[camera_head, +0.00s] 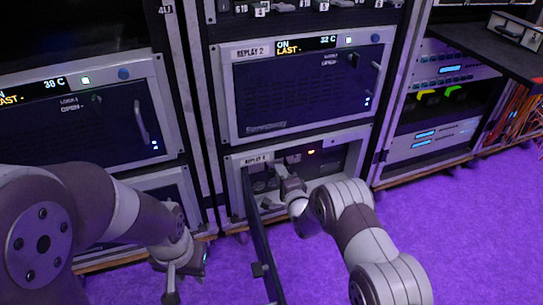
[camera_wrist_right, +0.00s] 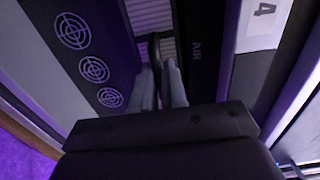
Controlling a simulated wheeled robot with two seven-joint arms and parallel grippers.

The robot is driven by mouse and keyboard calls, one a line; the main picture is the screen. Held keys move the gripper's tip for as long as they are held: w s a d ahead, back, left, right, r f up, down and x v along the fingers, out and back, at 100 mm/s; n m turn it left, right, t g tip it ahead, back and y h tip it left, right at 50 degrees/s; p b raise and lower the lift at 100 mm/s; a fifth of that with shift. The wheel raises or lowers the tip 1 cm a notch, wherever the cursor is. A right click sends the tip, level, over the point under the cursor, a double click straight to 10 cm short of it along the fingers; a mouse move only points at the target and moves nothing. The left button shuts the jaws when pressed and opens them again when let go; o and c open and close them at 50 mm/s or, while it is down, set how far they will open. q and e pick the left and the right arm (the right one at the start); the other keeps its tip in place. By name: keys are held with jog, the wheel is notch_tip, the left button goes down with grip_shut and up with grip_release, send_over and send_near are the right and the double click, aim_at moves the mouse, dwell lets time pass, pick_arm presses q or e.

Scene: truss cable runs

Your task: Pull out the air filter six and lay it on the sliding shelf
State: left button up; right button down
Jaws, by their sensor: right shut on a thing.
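The lower middle bay (camera_head: 345,160) is open, its dark door (camera_head: 262,245) swung out toward me. My right gripper (camera_head: 283,172) reaches into the bay's left part. In the right wrist view the right gripper (camera_wrist_right: 162,85) is shut on a dark upright handle (camera_wrist_right: 154,48). A label there reads "4" (camera_wrist_right: 263,12). My left gripper (camera_head: 175,282) hangs low at the left, pointing down, its finger gap unclear. A dark shelf (camera_head: 475,45) sticks out at the right, perhaps the sliding shelf.
A closed replay unit (camera_head: 300,85) sits above the open bay, and another closed unit (camera_head: 75,115) is to the left. A white-edged object (camera_head: 515,30) lies on the dark shelf. Orange cables (camera_head: 520,110) hang at the far right. The purple floor (camera_head: 460,230) is clear at the right.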

jog(key=shift+s+d+r, duration=0.1)
jog(key=shift+s, duration=0.05)
jog(key=p+v, duration=0.4)
jog(key=v, duration=0.2)
jog(key=shift+r, duration=0.1)
dwell(0.4)
